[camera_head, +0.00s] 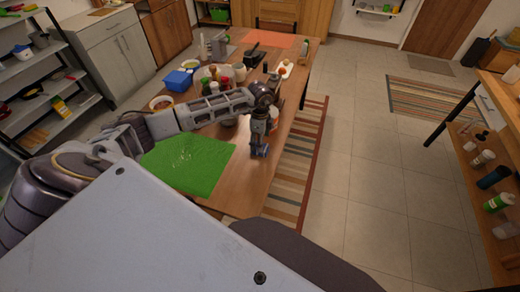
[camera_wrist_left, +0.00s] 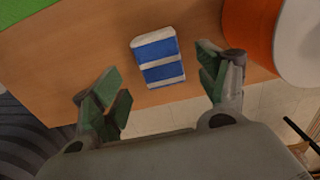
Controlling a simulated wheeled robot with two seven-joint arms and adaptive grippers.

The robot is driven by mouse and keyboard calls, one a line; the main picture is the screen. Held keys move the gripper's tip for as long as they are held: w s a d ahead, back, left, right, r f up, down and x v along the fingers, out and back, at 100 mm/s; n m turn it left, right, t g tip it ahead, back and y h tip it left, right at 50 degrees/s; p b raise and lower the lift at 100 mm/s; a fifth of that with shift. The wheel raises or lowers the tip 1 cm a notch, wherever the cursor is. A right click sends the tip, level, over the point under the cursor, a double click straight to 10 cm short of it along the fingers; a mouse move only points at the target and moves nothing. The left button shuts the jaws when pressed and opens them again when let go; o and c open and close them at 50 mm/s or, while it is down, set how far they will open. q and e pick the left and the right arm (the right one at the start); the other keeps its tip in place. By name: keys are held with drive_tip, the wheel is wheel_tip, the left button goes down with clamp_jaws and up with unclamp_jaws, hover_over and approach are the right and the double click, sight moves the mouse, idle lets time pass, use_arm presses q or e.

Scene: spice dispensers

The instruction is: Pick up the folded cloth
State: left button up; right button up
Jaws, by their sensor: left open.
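The folded cloth (camera_wrist_left: 158,58) is a small block with blue and white stripes. In the left wrist view it lies on the wooden table near its edge. My left gripper (camera_wrist_left: 162,84) is open, with one finger on each side of the cloth and apart from it. In the head view my left gripper (camera_head: 260,148) hangs low over the table's right side, and the cloth there is mostly hidden; a bit of blue shows at the fingertips. My right gripper is not in view.
An orange and white round object (camera_wrist_left: 255,30) stands close to the right finger in the wrist view. A green mat (camera_head: 185,165) lies on the table (camera_head: 245,190). A blue box (camera_head: 178,80), bowls and several jars stand farther back.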

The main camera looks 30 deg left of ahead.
use_arm(q)
wheel_tip(320, 180, down, 4)
drive_tip(key=shift+r, duration=0.15)
drive_tip(key=shift+f, duration=0.5)
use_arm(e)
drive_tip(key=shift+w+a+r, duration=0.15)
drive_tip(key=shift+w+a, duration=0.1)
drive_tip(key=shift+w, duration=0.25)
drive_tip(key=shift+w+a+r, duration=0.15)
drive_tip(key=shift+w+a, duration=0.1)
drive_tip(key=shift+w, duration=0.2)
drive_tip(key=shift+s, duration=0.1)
